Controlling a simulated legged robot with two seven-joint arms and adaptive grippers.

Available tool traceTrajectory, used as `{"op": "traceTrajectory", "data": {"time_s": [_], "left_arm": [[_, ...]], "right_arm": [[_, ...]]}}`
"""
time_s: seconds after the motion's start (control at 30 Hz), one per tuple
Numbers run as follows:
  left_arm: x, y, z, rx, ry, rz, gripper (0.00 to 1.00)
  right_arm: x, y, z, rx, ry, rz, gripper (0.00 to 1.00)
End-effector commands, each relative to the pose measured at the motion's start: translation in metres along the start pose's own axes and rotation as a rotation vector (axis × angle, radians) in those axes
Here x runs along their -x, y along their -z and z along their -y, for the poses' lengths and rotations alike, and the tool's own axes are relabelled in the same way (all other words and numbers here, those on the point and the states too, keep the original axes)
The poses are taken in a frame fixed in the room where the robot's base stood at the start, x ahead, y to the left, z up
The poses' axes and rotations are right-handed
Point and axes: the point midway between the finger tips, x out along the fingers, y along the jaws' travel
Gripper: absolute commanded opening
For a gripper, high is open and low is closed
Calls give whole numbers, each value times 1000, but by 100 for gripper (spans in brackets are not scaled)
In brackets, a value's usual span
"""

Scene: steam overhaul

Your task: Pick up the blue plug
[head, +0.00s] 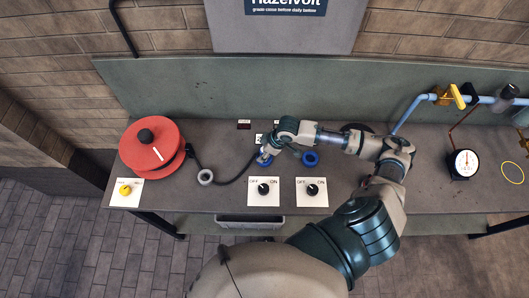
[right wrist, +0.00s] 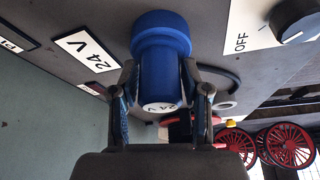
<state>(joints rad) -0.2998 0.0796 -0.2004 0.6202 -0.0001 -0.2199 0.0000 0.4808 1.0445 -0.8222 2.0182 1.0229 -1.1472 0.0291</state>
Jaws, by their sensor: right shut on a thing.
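The blue plug (right wrist: 163,62) stands between the two fingers of my right gripper (right wrist: 163,100) in the right wrist view, with a white "24 V" label on its near end. The fingers are shut on its sides. In the head view my right gripper (head: 264,158) is over the bench, left of a second blue ring-shaped fitting (head: 310,158), and hides most of the plug. A black cable (head: 236,180) runs from the red reel towards it. I cannot tell whether the plug is seated in a socket or clear of it. My left gripper is not in view.
The red reel (head: 150,146) stands at the bench's left, with a grey ring (head: 205,177) beside it. Two OFF/ON switch plates (head: 263,200) (head: 311,200) lie in front of the gripper. Blue piping (head: 420,98) and a gauge (head: 466,163) are at the right.

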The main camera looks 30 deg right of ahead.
Motion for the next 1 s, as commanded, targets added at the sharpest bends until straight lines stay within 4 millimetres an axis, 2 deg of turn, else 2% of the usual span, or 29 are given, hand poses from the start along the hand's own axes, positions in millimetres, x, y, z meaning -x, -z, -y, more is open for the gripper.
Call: {"op": "traceTrajectory", "data": {"time_s": [0.07, 0.1, 0.33, 0.57, 0.7, 0.87, 0.9, 1.0], "left_arm": [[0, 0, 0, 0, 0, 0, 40], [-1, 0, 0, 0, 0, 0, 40], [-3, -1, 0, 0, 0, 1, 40], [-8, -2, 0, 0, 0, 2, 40], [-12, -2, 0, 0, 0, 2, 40], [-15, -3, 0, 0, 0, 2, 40], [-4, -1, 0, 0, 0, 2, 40], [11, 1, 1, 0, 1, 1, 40]], "right_arm": [[3, 2, 0, 1, 0, -1, 6], [5, 3, 0, 1, 0, -1, 0], [32, 13, 0, 3, -2, -4, 0], [41, 2, 51, 7, 4, -1, 0], [48, -7, 92, 7, 5, -2, 0], [56, -15, 133, 4, 6, -3, 0], [62, -14, 136, 0, 4, 0, 0], [64, -16, 143, -1, 2, 1, 0]]}}
